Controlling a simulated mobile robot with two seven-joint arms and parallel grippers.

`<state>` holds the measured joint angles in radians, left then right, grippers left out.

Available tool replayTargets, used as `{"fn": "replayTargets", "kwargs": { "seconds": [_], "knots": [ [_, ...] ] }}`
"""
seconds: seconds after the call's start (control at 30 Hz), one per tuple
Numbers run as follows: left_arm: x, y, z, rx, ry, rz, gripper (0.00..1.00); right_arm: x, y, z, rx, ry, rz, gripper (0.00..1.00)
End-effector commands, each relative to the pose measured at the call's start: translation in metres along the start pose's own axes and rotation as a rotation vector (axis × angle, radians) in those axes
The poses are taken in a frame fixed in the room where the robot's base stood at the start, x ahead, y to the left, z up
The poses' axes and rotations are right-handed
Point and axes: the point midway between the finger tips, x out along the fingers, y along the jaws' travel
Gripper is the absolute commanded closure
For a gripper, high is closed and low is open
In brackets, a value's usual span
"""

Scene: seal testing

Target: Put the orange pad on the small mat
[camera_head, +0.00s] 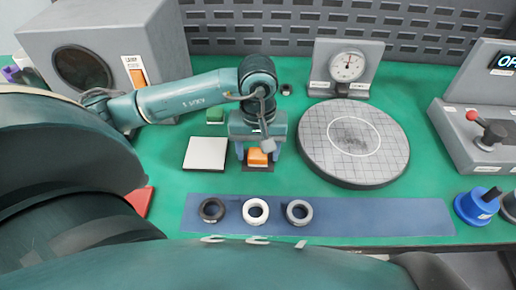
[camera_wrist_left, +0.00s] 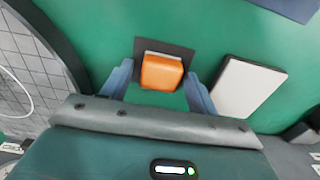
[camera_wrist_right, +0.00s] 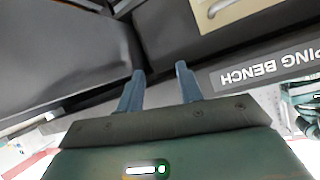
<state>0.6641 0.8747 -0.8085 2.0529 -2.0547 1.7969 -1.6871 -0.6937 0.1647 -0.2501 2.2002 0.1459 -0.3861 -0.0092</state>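The orange pad (camera_head: 257,157) is a small block with a pale edge at its far side in the left wrist view (camera_wrist_left: 161,73). It is over the small dark square mat (camera_head: 259,169), whose bare edge also shows in the left wrist view (camera_wrist_left: 187,53). I cannot tell whether the pad touches the mat. My left gripper (camera_head: 258,152) points down over the pad, its fingers spread on either side with gaps in the left wrist view (camera_wrist_left: 158,72). My right gripper (camera_wrist_right: 160,70) is open and empty, away from the pad, near the bench front.
A round gridded plate (camera_head: 386,150) stands to the right. Several rings lie on a blue strip (camera_head: 385,215) in front. A grey lamp box (camera_head: 155,40) stands back left.

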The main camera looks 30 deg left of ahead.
Motion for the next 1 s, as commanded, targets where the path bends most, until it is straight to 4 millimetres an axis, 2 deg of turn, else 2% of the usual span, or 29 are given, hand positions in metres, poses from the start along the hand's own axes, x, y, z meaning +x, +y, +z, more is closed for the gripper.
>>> {"fn": "replayTargets", "kwargs": {
  "seconds": [0.37,0.47,0.8,1.0],
  "knots": [
    [-0.007,0.0,0.0,0.0,0.0,0.0,0.39,-0.004,-0.002,0.0,0.006,-0.015,-0.001,0.64],
    [-0.023,0.001,-0.001,0.001,0.005,0.003,0.39,-0.001,-0.001,0.002,0.004,-0.016,-0.001,0.64],
    [-0.095,0.001,-0.001,0.0,0.004,0.003,0.39,0.002,0.0,-0.004,-0.002,-0.005,-0.002,0.64],
    [-0.119,0.0,-0.001,0.0,0.001,0.001,0.39,0.001,-0.001,-0.003,-0.003,-0.009,-0.001,0.64]
  ]
}}
